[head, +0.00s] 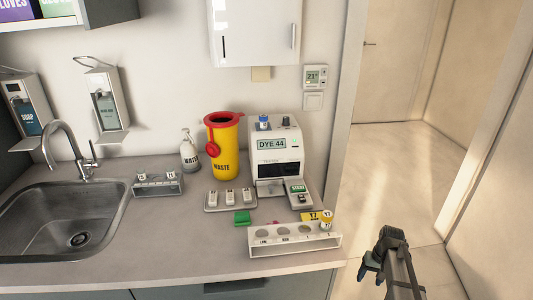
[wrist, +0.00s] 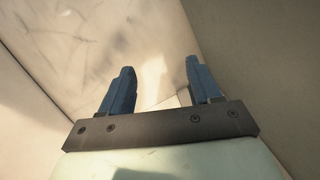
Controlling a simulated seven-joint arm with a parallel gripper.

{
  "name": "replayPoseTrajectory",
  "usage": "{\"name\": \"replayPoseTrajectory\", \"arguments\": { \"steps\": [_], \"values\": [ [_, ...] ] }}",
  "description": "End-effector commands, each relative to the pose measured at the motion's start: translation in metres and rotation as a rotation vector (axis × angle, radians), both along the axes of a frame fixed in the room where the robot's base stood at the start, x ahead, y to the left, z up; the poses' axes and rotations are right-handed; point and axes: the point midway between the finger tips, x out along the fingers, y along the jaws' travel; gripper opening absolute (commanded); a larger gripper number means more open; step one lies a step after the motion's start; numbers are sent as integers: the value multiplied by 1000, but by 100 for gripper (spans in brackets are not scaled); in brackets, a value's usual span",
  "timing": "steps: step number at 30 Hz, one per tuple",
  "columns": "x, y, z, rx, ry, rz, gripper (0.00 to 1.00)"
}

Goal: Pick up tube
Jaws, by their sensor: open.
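A tube with a yellow cap (head: 326,221) stands at the right end of a white rack (head: 295,246) near the counter's front edge. The rack's other round slots look empty. A small blue-capped item (head: 263,122) sits on top of the white machine; I cannot tell whether it is a tube. My gripper (head: 367,269) is off the counter's right edge, to the right of and nearer than the rack. In the wrist view my gripper (wrist: 160,68) is open, with nothing between its blue fingers. No tube shows in the wrist view.
The white machine (head: 277,170) reading "DYE 44" stands behind the rack. A yellow waste bin (head: 222,150), a tray with white pieces (head: 230,207), a green block (head: 242,217) and a small rack (head: 158,189) are to the left. The sink (head: 60,225) is far left. The counter's front middle is clear.

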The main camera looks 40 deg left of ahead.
Motion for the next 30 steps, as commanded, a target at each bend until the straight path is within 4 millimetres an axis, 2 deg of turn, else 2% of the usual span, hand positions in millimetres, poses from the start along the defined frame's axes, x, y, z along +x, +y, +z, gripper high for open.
{"name": "replayPoseTrajectory", "arguments": {
  "steps": [1,6,11,15,23,30],
  "values": [
    [14,17,18,12,-19,18,62],
    [41,65,77,49,-71,75,62],
    [59,111,138,86,-118,132,62],
    [69,151,195,119,-160,181,62],
    [73,222,308,183,-234,275,62],
    [59,281,420,245,-300,365,62]
  ]
}}
